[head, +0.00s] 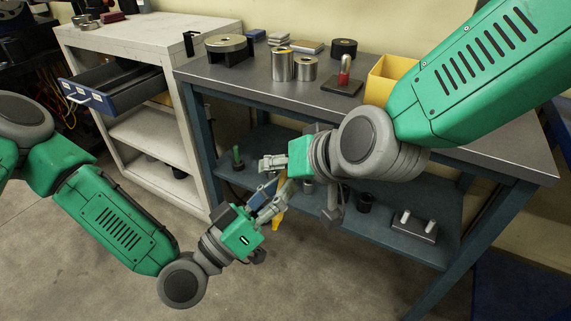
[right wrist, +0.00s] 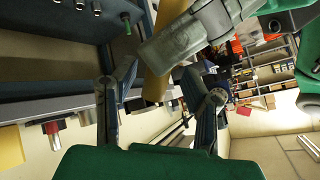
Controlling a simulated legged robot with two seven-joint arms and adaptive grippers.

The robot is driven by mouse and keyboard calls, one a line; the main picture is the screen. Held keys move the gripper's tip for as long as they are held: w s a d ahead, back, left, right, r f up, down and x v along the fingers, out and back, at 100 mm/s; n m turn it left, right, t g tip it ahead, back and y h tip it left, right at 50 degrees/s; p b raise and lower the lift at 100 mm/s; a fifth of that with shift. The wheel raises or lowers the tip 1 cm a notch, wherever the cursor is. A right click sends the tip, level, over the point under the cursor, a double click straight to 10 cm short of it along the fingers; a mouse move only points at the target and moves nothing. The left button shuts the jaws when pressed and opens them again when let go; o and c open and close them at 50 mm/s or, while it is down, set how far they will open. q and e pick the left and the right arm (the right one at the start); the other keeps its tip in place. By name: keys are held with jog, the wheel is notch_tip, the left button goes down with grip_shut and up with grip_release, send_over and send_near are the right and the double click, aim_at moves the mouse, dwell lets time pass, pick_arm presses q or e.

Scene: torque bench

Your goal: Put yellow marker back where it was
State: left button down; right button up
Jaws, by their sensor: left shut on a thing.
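The yellow marker (head: 277,223) shows between my two grippers in front of the blue bench, partly hidden by fingers. My left gripper (head: 271,203) is shut on it and holds it in the air. In the right wrist view the marker (right wrist: 157,72) is a tan-yellow bar beside grey left-gripper parts, lying between the spread fingers of my right gripper (right wrist: 158,85). My right gripper (head: 268,177) is open close to the left one; I cannot tell whether its fingers touch the marker.
The bench top (head: 290,98) holds metal cylinders (head: 283,64), a red-and-silver piece on a dark block (head: 342,87) and a yellow bin (head: 388,78). Its lower shelf (head: 385,222) holds a block with two pegs (head: 414,227). A blue drawer (head: 112,88) stands open from the white cabinet (head: 150,35).

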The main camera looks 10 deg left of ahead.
grip_shut()
pick_arm(q)
jog(key=c, duration=1.4)
grip_release()
pick_arm(e)
jog(key=shift+s+a, duration=0.1)
